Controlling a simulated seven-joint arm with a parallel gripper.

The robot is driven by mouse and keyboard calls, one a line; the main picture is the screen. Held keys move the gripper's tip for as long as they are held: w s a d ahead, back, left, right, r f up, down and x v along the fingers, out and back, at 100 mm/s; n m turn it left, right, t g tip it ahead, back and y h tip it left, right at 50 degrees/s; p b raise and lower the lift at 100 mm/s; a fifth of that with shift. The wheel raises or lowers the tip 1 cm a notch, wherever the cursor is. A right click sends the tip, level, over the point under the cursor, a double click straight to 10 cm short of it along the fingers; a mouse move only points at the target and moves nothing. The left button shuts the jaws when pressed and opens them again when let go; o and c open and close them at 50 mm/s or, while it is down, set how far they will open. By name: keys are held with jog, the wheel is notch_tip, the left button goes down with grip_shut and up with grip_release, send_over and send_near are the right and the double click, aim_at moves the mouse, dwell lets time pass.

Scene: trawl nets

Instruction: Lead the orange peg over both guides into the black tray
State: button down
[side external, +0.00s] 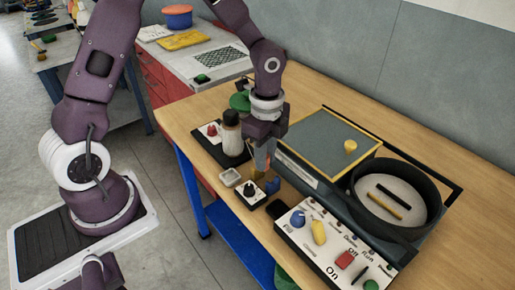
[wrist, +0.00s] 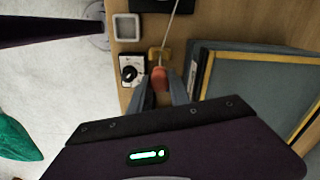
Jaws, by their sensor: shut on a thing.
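My gripper (wrist: 161,88) is shut on the orange peg (wrist: 159,78), which shows between its fingertips in the wrist view. A thin pale cord (wrist: 174,18) runs from near the peg toward the top of that view. A yellow piece (wrist: 158,54), perhaps a guide, lies just beyond the peg; I cannot tell whether they touch. In the side view my gripper (side external: 263,160) points down close above the bench, left of the machine, and hides the peg. A round black tray-like pan (side external: 436,208) stands at the right, holding a black bar and a gold bar. The second guide is not clear.
A grey machine with a yellow-edged top (side external: 312,135) stands right of my gripper. A control panel (side external: 300,237) with coloured buttons is in front. A knob box (side external: 250,197), a small dish (side external: 230,178) and a dark bottle with a pale middle (side external: 231,138) stand close to my gripper.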

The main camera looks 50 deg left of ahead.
jog(key=d, duration=0.3)
jog(key=shift+d, duration=0.3)
jog(key=s+d, duration=0.2)
jog(key=d, duration=0.1)
jog(key=s+d, duration=0.1)
jog(key=d, duration=0.1)
jog(key=shift+d, duration=0.15)
notch_tip(320, 180, down, 3)
jog(key=shift+f, duration=0.9)
jog(key=shift+f, duration=0.2)
jog(key=c, duration=1.1)
grip_release()
jog(key=shift+c, duration=0.2)
jog(key=shift+r, duration=0.1)
notch_tip(320, 180, up, 7)
